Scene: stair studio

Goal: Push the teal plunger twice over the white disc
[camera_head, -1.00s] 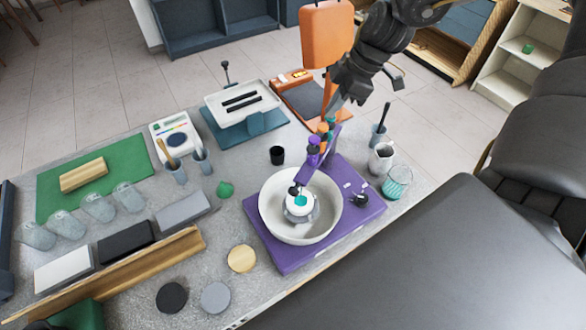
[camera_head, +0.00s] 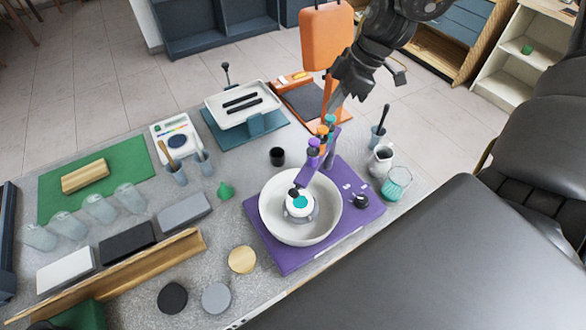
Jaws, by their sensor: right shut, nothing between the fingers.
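The teal plunger (camera_head: 331,119) is the farthest of a row of coloured plungers, behind an orange one (camera_head: 322,131) and a purple one (camera_head: 313,146). They stand on a purple dispenser with a purple base (camera_head: 288,262). My right gripper (camera_head: 334,106) is shut and empty, pointing down just above the teal plunger; I cannot tell whether it touches. The white disc (camera_head: 290,210) sits inside a pale round bowl (camera_head: 271,219) on the base, under the dispenser's dark nozzle (camera_head: 293,192). A teal patch (camera_head: 301,202) lies on the disc. My left gripper is out of view.
A ribbed teal glass (camera_head: 397,184), a small jug (camera_head: 380,161) and a cup with a dark handle (camera_head: 378,137) stand right of the dispenser. An orange stand (camera_head: 327,38) rises behind.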

